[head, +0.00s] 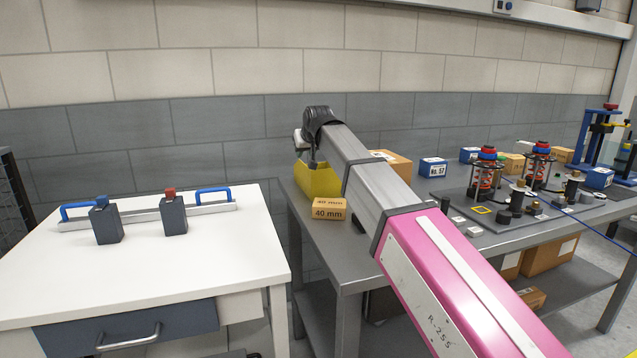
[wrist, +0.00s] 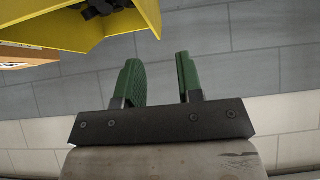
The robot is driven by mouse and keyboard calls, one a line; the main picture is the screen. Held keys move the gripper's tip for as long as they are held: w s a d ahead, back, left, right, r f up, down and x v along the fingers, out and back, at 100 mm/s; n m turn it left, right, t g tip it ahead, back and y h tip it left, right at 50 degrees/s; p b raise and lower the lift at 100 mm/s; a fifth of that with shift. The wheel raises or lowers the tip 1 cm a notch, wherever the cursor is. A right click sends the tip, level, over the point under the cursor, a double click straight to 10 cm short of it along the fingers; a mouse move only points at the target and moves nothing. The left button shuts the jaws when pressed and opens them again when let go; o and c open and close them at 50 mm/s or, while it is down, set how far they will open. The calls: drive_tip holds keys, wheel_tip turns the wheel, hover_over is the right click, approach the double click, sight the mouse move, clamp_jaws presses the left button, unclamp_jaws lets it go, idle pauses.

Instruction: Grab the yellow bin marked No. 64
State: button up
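A yellow bin (head: 321,182) stands at the left end of the grey workbench, partly hidden behind my arm. Its marking cannot be read from here. In the wrist view the yellow bin (wrist: 75,32) fills the upper left corner, with dark parts inside it. My gripper (wrist: 160,75) has two green fingers held apart with nothing between them. The bin lies off to the upper left of the fingertips and is not between them. In the head view the gripper end is small and dark, just above the bin.
A cardboard box marked 40 mm (head: 329,209) sits just in front of the bin. A blue box marked No. 57 (head: 433,168) and a fixture plate (head: 452,200) with upright assemblies stand to the right. A white table (head: 160,275) with blue-handled bar and two dark blocks is at left.

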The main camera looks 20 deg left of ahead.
sight(302, 164)
drive_tip(key=x, duration=0.9)
drive_tip(key=shift+w+d, duration=0.15)
drive_tip(key=shift+d, duration=0.2)
drive_tip(key=shift+c, duration=0.3)
clamp_jaws()
idle(0.7)
